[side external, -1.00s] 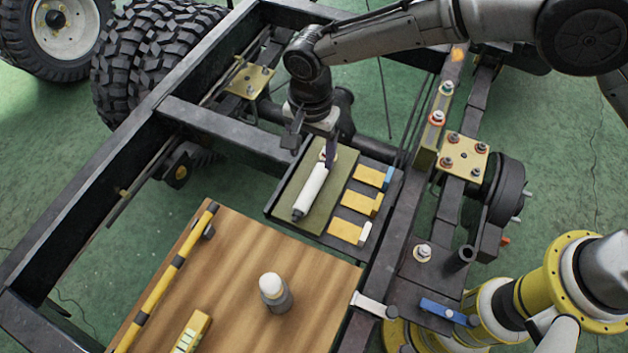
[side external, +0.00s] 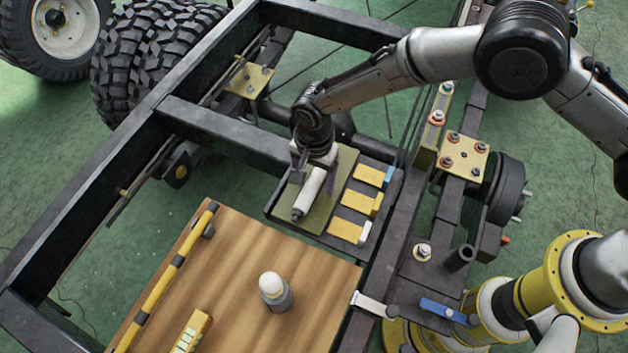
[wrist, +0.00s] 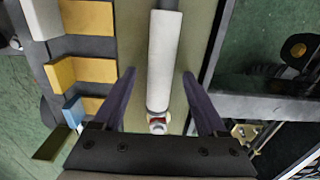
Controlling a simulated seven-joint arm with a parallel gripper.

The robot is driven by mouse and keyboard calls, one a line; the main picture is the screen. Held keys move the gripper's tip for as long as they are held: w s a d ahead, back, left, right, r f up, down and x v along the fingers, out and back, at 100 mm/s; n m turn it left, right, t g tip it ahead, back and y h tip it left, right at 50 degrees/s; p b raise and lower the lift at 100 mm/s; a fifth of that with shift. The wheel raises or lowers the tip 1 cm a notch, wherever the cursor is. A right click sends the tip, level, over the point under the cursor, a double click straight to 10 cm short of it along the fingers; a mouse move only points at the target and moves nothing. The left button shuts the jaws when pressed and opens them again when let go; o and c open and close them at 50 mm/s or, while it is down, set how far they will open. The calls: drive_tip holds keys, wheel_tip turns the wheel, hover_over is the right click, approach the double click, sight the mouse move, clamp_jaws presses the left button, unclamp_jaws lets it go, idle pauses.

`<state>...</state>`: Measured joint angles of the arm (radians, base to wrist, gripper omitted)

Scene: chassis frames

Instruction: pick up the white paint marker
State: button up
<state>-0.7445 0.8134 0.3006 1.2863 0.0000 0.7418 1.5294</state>
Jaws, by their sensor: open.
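The white paint marker (side external: 309,192) lies on an olive mat (side external: 322,215) in a dark tray, its dark end toward the front in the side view. In the wrist view the white marker (wrist: 163,60) runs lengthwise between my two fingers, with a reddish and white end nearest the gripper. My gripper (side external: 314,172) is over the marker's far end in the side view, pointing down. Its dark fingers are open, one on each side of the marker, with gaps on both sides in the wrist view (wrist: 160,85). Contact with the mat cannot be told.
Several yellow blocks (side external: 361,202) sit in the tray beside the mat. A white-capped bottle (side external: 274,291) stands on the wooden board (side external: 235,270). A yellow-black level-like bar (side external: 168,275) lies at the board's left. Dark chassis rails (side external: 225,135) surround the tray.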

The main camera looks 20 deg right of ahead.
clamp_jaws()
drive_tip(key=shift+r, duration=0.2)
idle(0.3)
